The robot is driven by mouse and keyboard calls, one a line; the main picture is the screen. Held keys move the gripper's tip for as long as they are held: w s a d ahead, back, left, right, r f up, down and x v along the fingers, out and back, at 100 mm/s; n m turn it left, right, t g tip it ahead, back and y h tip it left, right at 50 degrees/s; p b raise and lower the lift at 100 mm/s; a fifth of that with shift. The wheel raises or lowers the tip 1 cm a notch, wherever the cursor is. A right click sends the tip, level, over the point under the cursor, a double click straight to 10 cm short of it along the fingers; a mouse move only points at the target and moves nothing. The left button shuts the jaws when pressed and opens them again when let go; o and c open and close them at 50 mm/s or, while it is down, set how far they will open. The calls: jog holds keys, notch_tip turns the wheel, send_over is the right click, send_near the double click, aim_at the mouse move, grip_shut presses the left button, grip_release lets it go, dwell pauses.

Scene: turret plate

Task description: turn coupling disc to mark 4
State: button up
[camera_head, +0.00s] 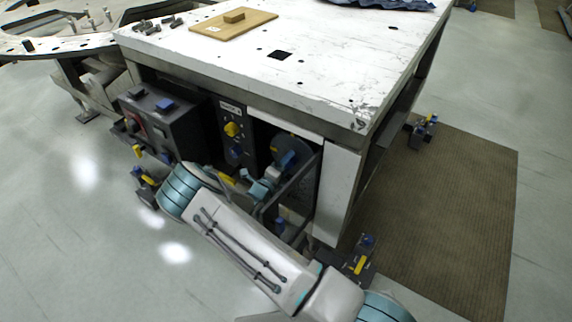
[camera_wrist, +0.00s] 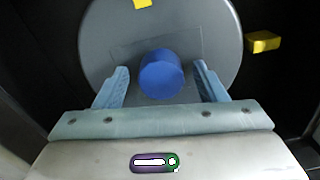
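The coupling disc (camera_wrist: 215,40) is a round grey plate facing the wrist camera, with a blue round knob (camera_wrist: 161,74) standing out at its middle. A yellow mark (camera_wrist: 142,3) shows on the disc near its top rim. My gripper (camera_wrist: 160,80) is open, with one light-blue finger on each side of the blue knob and a visible gap on both sides. In the head view the disc (camera_head: 291,146) sits in the opening under the white table, and my gripper (camera_head: 268,182) is in front of it. Any numbers are not readable.
A yellow block (camera_wrist: 263,42) stands right of the disc in the wrist view. In the head view, a dark panel with a yellow knob (camera_head: 232,129) and a control box (camera_head: 162,125) are left of the opening. The white table (camera_head: 340,70) overhangs it.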

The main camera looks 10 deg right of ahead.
jog(key=v, duration=1.4)
jog(key=shift+w+r, duration=0.1)
